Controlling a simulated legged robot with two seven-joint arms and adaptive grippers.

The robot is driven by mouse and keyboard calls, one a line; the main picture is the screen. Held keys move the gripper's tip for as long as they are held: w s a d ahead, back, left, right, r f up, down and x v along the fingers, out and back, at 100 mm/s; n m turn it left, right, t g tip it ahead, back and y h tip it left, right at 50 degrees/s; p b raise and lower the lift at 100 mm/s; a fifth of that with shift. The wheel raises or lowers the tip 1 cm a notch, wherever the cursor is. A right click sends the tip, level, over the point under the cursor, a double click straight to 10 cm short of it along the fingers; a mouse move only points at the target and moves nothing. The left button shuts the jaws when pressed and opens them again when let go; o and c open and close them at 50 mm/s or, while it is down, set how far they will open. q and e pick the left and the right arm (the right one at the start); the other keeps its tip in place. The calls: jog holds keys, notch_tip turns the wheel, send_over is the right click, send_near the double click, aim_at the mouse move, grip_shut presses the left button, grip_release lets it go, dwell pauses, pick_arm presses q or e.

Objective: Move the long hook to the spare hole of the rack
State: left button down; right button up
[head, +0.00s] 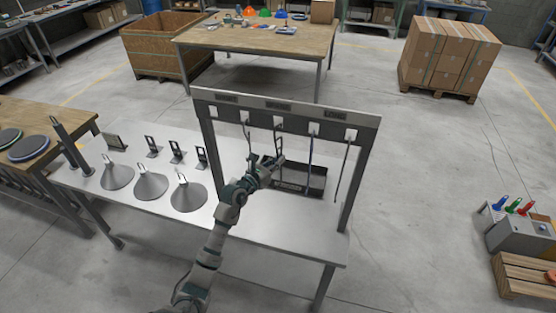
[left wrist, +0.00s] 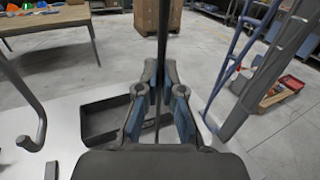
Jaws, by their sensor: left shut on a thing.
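The rack (head: 372,120) is a grey frame on the table, with white hole plates along its top bar. My left gripper (head: 277,163) is shut on a thin dark rod (left wrist: 162,45), upright between its fingers in the left wrist view. My right gripper is not in view.
A black tray (head: 313,181) lies on the table behind the gripper. Several grey cone hoods (head: 151,186) and small black stands (head: 176,152) are left of the rack.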

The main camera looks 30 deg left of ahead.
pick_arm(q)
jog(key=shift+f, duration=0.2)
jog(key=c, duration=1.2)
grip_release()
jog(key=shift+c, duration=0.2)
jog(key=shift+s, duration=0.1)
